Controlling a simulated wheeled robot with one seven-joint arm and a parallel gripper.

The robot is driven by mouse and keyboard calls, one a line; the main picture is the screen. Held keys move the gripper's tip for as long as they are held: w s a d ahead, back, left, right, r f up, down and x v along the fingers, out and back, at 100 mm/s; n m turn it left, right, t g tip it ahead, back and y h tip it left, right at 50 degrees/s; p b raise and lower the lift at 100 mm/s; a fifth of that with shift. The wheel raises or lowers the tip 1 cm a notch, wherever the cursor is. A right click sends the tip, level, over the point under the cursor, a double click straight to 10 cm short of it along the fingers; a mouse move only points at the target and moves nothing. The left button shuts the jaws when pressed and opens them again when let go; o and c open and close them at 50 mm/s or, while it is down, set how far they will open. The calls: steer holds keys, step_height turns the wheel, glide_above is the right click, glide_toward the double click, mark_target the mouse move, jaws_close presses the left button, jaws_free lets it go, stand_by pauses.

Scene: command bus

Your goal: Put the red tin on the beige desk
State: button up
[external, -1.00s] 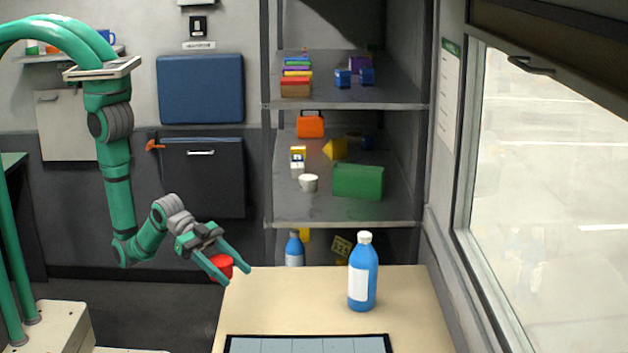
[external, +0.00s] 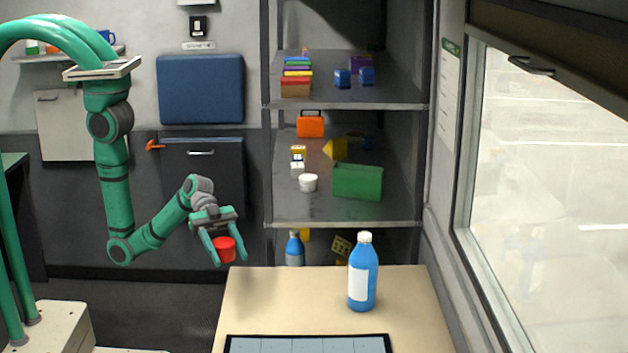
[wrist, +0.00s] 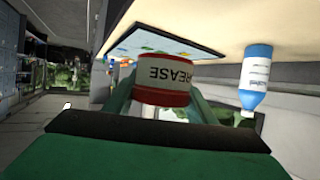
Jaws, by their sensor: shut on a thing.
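The red tin (external: 225,249) is held between the fingers of my gripper (external: 228,256), just above and beyond the far left corner of the beige desk (external: 300,295) in the external view. In the wrist view the tin (wrist: 164,80) shows a white label reading "REASE", upside down, with red bands. My gripper (wrist: 160,98) is shut on it. The beige desk (wrist: 225,20) fills the top of the wrist view. The tin appears apart from the desk.
A blue bottle with a white cap (external: 363,275) stands on the desk's right half. A dark-framed panel (external: 305,344) lies at the near edge. The desk's left and middle are clear. A shelf unit (external: 345,222) with several objects stands behind.

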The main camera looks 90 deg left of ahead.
steer(key=shift+s+a+r+m+g+h, duration=0.15)
steer(key=shift+s+a+r+m+g, duration=0.1)
steer(key=shift+a, duration=0.15)
steer(key=shift+s+a+r+m+g+h, duration=0.15)
steer(key=shift+s+a+r+g, duration=0.1)
steer(key=shift+a, duration=0.15)
steer(key=w+d+f, duration=0.4)
steer(key=w+d, duration=0.1)
steer(key=w, duration=0.3)
glide_above(270, 313)
steer(key=f, duration=0.5)
steer(key=shift+s+a+f, duration=0.1)
steer(key=shift+s+a, duration=0.1)
steer(key=shift+s, duration=0.05)
steer(key=shift+w+d+f, duration=0.2)
steer(key=shift+w+f, duration=0.05)
steer(key=shift+f, duration=1.6)
steer(key=o, duration=1.1)
steer(key=shift+f, duration=0.1)
